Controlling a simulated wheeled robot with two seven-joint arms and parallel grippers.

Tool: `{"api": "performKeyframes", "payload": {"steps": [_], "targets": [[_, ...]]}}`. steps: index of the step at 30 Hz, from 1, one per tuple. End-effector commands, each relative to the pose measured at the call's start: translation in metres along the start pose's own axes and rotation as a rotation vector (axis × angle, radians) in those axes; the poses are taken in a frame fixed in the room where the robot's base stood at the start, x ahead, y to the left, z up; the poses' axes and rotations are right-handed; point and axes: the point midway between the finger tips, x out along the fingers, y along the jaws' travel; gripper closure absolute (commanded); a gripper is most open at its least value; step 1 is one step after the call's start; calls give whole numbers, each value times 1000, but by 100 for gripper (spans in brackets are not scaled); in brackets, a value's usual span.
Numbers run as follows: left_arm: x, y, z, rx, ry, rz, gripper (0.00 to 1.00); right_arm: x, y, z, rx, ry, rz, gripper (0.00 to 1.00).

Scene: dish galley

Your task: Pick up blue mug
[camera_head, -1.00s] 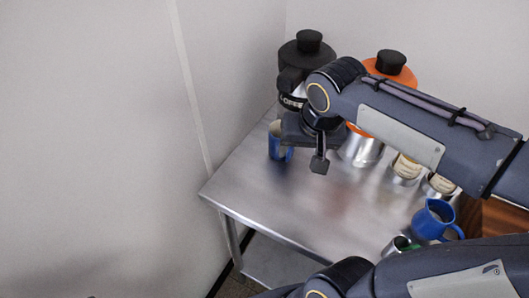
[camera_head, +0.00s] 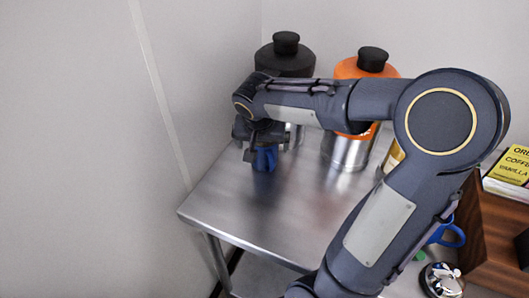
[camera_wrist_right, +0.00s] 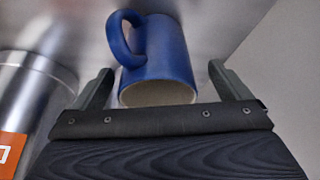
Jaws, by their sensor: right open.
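The blue mug (camera_head: 264,160) stands on the metal table (camera_head: 225,205) near its left side, partly hidden below my right gripper (camera_head: 262,153) in the head view. In the right wrist view the blue mug (camera_wrist_right: 160,52) lies between the two open fingers of my right gripper (camera_wrist_right: 157,85), its rim and pale inside facing the palm and its handle on the upper left. There is a gap on either side of the mug. My left gripper is not in view.
A black-lidded coffee pot (camera_head: 285,58) and an orange-topped steel pot (camera_head: 345,150) stand behind. A blue pitcher (camera_head: 449,233) is partly hidden by my arm at right. The table's front left is bare. A wall runs along the left.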

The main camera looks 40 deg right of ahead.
Motion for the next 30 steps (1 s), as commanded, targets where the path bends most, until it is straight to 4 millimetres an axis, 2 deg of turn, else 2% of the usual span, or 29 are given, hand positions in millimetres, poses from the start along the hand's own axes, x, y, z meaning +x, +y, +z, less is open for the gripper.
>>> {"api": "performKeyframes", "payload": {"steps": [3,6,15,30], "targets": [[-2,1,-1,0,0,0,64,19,4,-2,0,-4,5,4],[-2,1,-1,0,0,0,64,30,4,-2,0,-2,3,4],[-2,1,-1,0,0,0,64,34,3,-2,0,0,0,5],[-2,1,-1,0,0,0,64,33,3,-3,0,2,-1,68]]}}
